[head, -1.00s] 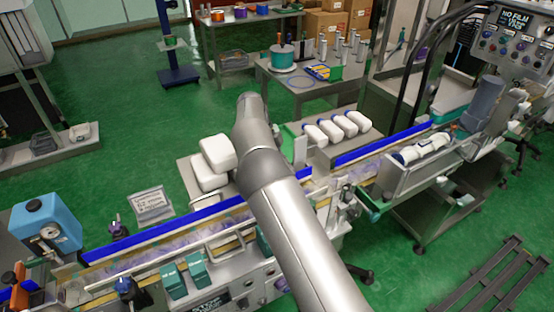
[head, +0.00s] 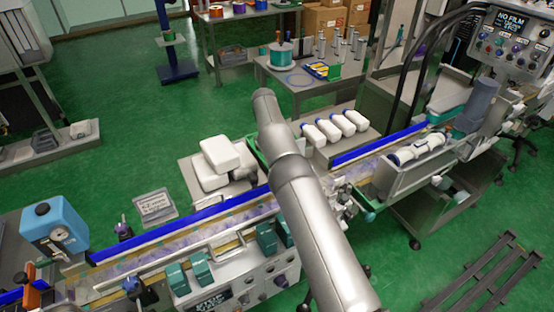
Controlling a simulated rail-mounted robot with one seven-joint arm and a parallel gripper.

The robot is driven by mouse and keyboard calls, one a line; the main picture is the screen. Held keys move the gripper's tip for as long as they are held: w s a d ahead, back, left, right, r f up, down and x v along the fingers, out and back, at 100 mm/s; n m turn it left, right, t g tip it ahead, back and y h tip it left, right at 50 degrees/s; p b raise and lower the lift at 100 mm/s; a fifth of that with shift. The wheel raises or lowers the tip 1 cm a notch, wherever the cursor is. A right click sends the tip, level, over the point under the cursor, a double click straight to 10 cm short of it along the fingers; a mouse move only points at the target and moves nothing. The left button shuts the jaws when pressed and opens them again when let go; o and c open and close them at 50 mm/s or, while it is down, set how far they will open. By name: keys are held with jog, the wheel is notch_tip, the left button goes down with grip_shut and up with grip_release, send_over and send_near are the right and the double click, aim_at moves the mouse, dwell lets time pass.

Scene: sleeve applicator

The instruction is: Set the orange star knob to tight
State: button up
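A small orange part with a dark reddish-brown top (head: 30,278) stands at the far left end of the conveyor line in the head view. It may be the orange star knob, but it is too small for me to make out a star shape or any tight mark. My arm crosses the middle of the view from the bottom and bends at its top near the white jugs. My gripper's fingers do not show; the arm hides that area. The arm is well to the right of the orange part.
The conveyor (head: 180,240) with blue guide rails runs from lower left to upper right. A blue box with a gauge (head: 55,228) stands behind its left end. Dark-topped posts (head: 123,230) and teal blocks (head: 200,268) rise along it. White jugs (head: 220,158) sit behind.

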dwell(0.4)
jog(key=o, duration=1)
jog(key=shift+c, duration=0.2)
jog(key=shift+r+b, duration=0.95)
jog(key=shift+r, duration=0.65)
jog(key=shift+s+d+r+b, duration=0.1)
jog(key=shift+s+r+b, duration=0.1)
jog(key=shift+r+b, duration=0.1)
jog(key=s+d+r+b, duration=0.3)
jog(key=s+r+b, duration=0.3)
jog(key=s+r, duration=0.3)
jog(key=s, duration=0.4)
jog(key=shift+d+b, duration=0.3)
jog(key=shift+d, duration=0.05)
